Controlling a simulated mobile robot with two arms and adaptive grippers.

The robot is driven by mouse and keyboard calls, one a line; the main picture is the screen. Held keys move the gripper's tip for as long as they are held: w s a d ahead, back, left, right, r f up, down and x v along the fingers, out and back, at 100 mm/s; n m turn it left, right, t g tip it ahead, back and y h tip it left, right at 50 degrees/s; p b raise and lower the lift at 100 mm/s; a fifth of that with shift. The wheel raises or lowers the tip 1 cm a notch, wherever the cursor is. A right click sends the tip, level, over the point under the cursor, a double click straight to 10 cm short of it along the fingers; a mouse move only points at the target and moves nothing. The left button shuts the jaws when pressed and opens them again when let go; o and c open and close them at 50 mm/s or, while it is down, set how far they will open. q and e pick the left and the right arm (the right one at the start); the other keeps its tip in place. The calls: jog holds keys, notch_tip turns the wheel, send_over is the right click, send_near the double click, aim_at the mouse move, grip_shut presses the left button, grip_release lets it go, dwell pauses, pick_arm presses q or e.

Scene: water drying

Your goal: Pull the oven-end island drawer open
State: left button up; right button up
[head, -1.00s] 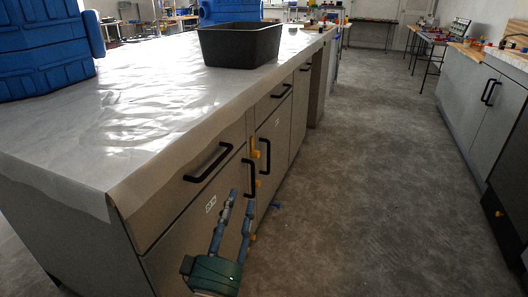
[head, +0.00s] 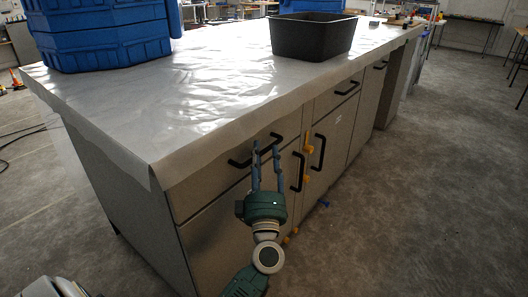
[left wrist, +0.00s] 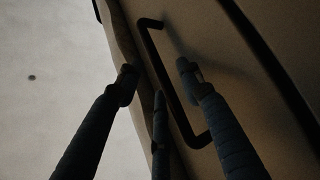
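The island drawer (head: 203,191) at the near end of the island sits under the worktop, and its front looks flush and shut. Its black bar handle (head: 239,163) runs along the front and also shows in the left wrist view (left wrist: 173,80). My left gripper (head: 266,148) is at this handle, its fingers pointing up across it. In the left wrist view, the open fingers (left wrist: 157,80) lie on either side of the bar, with a gap around it; contact cannot be told. Part of the handle is hidden behind the fingers in the head view. My right gripper is not in view.
A second drawer (head: 336,97) and cupboard doors with black handles continue along the island. Yellow latches (head: 309,149) sit by the doors. A black bin (head: 312,37) and blue containers (head: 100,35) stand on the worktop (head: 200,100).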

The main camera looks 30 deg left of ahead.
pick_arm(q)
jog(key=shift+x, duration=0.8)
grip_shut()
